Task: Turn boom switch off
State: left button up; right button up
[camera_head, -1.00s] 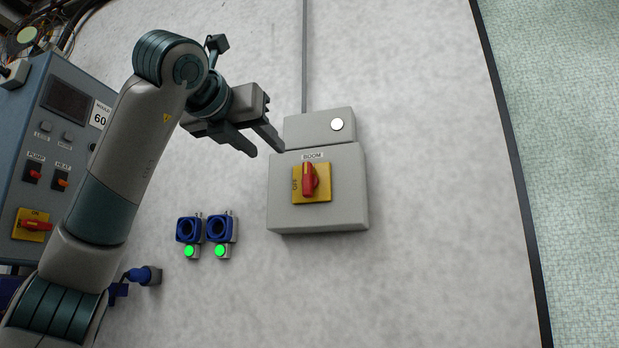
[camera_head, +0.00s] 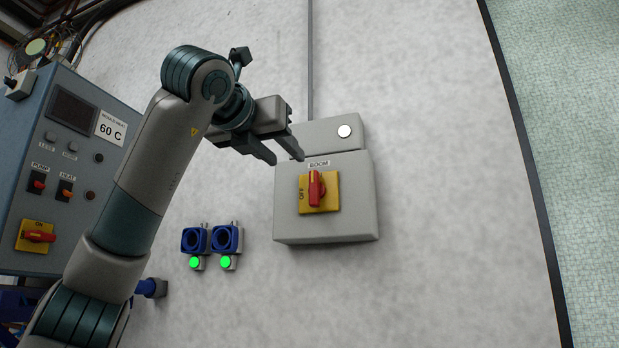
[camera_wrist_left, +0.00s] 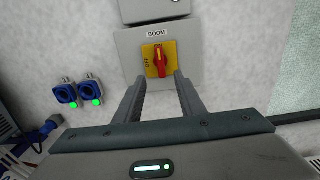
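The boom switch is a red rotary handle (camera_head: 315,188) on a yellow plate (camera_head: 331,200), under a BOOM label on a grey wall box (camera_head: 350,222). The handle stands upright, and the word OFF is at the plate's left side. In the left wrist view the red handle (camera_wrist_left: 160,62) shows beyond and between the fingertips. My left gripper (camera_head: 288,157) is open and empty, just up and left of the switch in the head view, apart from it. The left gripper (camera_wrist_left: 159,78) shows two spread fingers in the wrist view. My right gripper is not in view.
Two blue sockets (camera_head: 226,238) with green lights are on the wall left of the box. A control panel (camera_head: 50,150) with its own red switch (camera_head: 38,236) stands at the left. A smaller grey box with a white button (camera_head: 344,131) sits above the boom box.

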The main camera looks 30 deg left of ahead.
pick_arm(q)
jog(key=p, duration=0.2)
send_near(312, 182)
jog(key=p+x, duration=0.3)
jog(key=x, duration=0.4)
jog(key=shift+w, duration=0.25)
jog(key=shift+w+a, duration=0.1)
jog(key=shift+w, duration=0.2)
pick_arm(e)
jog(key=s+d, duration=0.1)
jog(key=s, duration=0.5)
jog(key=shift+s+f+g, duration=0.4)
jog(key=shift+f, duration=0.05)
pick_arm(q)
grip_shut()
